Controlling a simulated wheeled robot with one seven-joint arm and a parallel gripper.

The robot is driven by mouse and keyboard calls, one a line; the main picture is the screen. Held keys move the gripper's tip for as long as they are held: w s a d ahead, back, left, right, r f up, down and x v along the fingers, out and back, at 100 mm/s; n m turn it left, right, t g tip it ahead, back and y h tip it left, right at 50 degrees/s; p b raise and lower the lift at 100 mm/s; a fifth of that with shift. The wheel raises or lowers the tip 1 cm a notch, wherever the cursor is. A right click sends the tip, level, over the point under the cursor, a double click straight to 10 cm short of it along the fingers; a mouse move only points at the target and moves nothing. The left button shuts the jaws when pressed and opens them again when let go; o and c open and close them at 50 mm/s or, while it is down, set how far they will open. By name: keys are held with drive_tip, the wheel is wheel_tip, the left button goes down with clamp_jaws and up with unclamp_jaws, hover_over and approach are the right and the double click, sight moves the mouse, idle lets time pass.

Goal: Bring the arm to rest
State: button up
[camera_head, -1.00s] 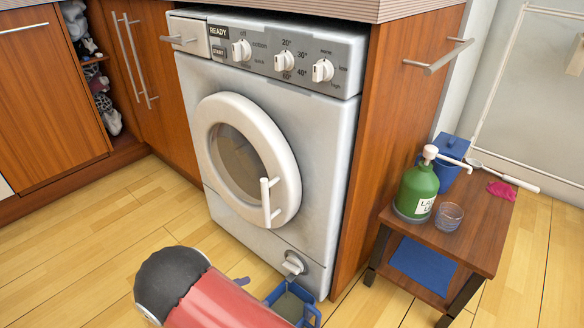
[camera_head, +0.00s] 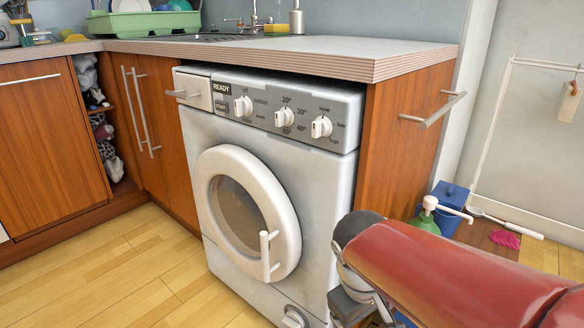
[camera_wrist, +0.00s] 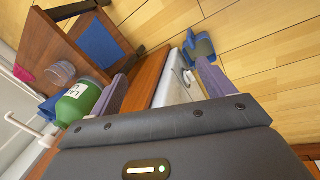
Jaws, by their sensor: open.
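My red arm (camera_head: 455,270) reaches in from the lower right in the head view and stands in front of the washing machine's right side. In the wrist view my gripper (camera_wrist: 163,86) is open, with its two grey-purple fingers wide apart. Nothing is between the fingertips. Beyond them show the wooden cabinet side and the white washing machine edge (camera_wrist: 178,78). My gripper's fingers are hidden behind the arm in the head view.
The washing machine (camera_head: 270,200) has its door shut. A low wooden table at the right holds a green pump bottle (camera_wrist: 78,103), a glass (camera_wrist: 61,72) and a blue box (camera_head: 448,196). A blue container (camera_wrist: 201,46) stands on the floor. Floor at left is clear.

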drive_tip(key=s+d+r+m+t+y, duration=0.2)
drive_tip(key=s+d+r+m+t, duration=0.1)
drive_tip(key=s+r+m+t, duration=0.15)
wheel_tip(320, 180, up, 11)
drive_tip(key=s+m+p, duration=0.1)
drive_tip(key=p, duration=1.1)
drive_tip(key=shift+s+r, duration=0.15)
drive_tip(key=shift+r, duration=0.05)
